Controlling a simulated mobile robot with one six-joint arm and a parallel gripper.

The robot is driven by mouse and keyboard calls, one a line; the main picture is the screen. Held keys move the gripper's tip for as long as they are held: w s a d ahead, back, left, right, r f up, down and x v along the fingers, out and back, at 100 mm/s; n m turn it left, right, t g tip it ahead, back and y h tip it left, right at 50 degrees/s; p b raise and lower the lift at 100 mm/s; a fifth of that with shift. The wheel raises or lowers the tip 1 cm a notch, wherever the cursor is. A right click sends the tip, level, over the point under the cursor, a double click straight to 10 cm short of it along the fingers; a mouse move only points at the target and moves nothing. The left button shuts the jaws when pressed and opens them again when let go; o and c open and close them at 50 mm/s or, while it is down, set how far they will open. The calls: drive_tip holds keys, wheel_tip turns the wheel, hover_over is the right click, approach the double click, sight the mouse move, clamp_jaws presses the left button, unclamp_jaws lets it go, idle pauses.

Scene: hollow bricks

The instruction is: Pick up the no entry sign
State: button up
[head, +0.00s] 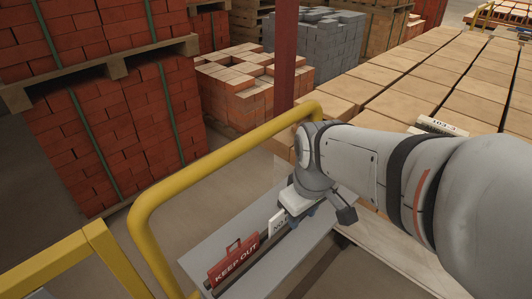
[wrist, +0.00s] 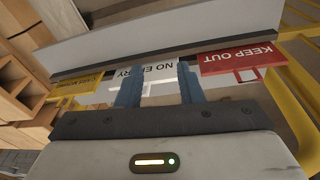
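The no entry sign is a white plate with dark lettering; in the head view its visible part (head: 277,223) stands in a dark slotted rail, partly hidden by my gripper (head: 318,210). In the wrist view the sign (wrist: 148,70) reads NO ENTRY upside down. There my gripper (wrist: 159,68) has its two blue-grey fingers apart, overlapping the sign in the picture, with part of its white handle showing between them. The fingers look open and not closed on it; exact contact cannot be told.
A red KEEP OUT sign (head: 236,262) stands in the same rail; a yellow sign (wrist: 78,84) is on the other side. The rail lies on a grey shelf (head: 215,250). A yellow guardrail (head: 215,170) runs close by. Brick pallets (head: 120,125) and pale blocks (head: 400,85) surround it.

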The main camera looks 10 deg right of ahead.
drive_tip(key=w+n, duration=0.5)
drive_tip(key=n, duration=0.3)
drive_tip(key=n+g+p, duration=0.2)
drive_tip(key=n, duration=0.7)
approach(279, 221)
drive_tip(key=w+d, duration=0.2)
drive_tip(key=d, duration=0.1)
drive_tip(key=shift+w+a+f+n, duration=0.1)
drive_tip(key=shift+w+f+n, duration=0.45)
drive_tip(key=shift+n, duration=0.85)
drive_tip(key=f, duration=0.8)
drive_tip(key=shift+d, duration=0.2)
clamp_jaws()
